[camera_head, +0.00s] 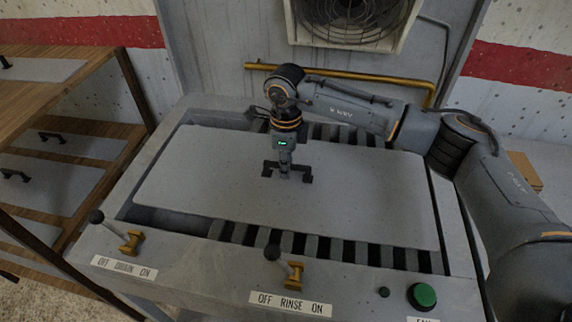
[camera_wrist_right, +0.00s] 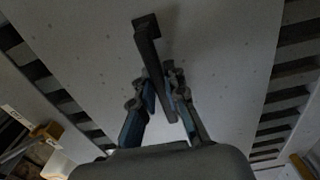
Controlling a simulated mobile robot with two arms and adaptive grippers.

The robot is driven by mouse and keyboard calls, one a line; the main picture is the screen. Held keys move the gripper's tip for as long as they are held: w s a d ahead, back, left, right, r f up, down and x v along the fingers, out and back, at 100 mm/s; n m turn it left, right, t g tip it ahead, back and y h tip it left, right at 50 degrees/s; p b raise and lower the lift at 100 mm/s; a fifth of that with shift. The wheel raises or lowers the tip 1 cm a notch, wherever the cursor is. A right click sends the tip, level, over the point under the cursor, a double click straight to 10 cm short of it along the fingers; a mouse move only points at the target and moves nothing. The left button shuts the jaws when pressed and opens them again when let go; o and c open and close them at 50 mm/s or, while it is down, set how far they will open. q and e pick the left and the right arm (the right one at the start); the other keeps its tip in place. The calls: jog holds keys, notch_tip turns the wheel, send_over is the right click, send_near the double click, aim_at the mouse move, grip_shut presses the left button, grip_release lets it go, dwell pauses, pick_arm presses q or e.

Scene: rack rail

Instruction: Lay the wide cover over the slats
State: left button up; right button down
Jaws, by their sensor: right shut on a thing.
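The wide cover (camera_head: 350,195) is a large flat grey panel with a dark bar handle in its middle. It lies over the basin of the grey unit, slightly askew. The dark slats (camera_head: 300,243) show along its front edge and also behind it; the rest are hidden beneath it. My right gripper (camera_head: 285,174) reaches down from above and is shut on the handle. In the right wrist view its fingers (camera_wrist_right: 163,100) close around the dark handle (camera_wrist_right: 148,50), with the cover (camera_wrist_right: 220,60) below. I cannot tell whether the cover touches the slats. My left gripper is not in view.
A wooden rack (camera_head: 125,75) with grey panels on its shelves stands at the left. The unit's front ledge carries a drain lever (camera_head: 130,242), a rinse lever (camera_head: 292,272) and a green button (camera_head: 422,296). A yellow pipe (camera_head: 350,75) and a fan (camera_head: 350,15) are behind.

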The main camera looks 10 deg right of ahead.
jog(key=c, duration=1.4)
grip_release()
jog(key=shift+o, duration=0.4)
